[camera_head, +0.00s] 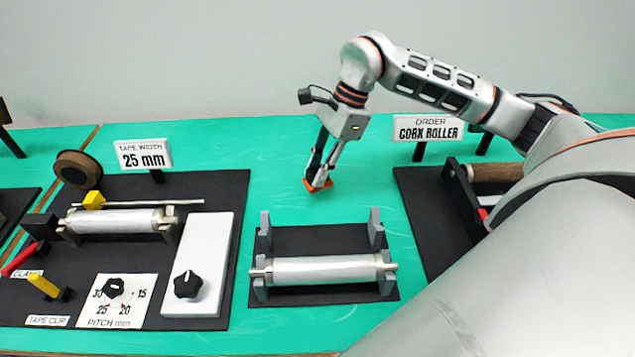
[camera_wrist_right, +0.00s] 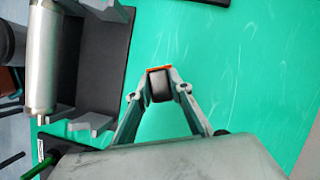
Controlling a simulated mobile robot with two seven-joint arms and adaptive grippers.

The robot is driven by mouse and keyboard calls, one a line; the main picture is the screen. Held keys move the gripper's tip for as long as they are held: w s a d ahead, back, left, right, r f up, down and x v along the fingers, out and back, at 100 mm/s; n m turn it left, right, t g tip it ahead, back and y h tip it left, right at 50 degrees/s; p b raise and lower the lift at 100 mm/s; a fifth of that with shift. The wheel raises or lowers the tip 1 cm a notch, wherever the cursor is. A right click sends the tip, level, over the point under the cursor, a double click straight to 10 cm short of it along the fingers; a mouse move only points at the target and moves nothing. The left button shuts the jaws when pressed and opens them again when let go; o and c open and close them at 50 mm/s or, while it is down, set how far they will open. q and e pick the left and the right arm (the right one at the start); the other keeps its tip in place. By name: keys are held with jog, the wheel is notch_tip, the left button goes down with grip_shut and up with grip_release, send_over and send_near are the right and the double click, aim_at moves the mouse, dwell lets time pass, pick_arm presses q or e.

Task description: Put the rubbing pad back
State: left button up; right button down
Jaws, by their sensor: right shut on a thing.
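The rubbing pad (camera_head: 318,187) shows as a small orange piece at the fingertips of my right gripper (camera_head: 321,177) in the head view. In the right wrist view the pad (camera_wrist_right: 160,86) is a dark block with an orange edge, pinched between both fingers of the right gripper (camera_wrist_right: 161,90). The gripper points down over bare green table, behind the black roller stand. I cannot tell whether the pad touches the table. My left gripper is not in view.
The stand (camera_head: 310,240) holds a silver roller (camera_head: 325,270) in front of the gripper. A taping station with a white box (camera_head: 200,255) and a pitch dial (camera_head: 115,287) is at the left. The cork roller (camera_head: 497,173) is at the right, partly behind my arm.

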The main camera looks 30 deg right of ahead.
jog(key=shift+f, duration=2)
jog(key=shift+f, duration=0.2)
jog(key=c, duration=1.8)
grip_release()
jog(key=v, duration=1.2)
jog(key=shift+r, duration=0.2)
jog(key=shift+s, duration=0.1)
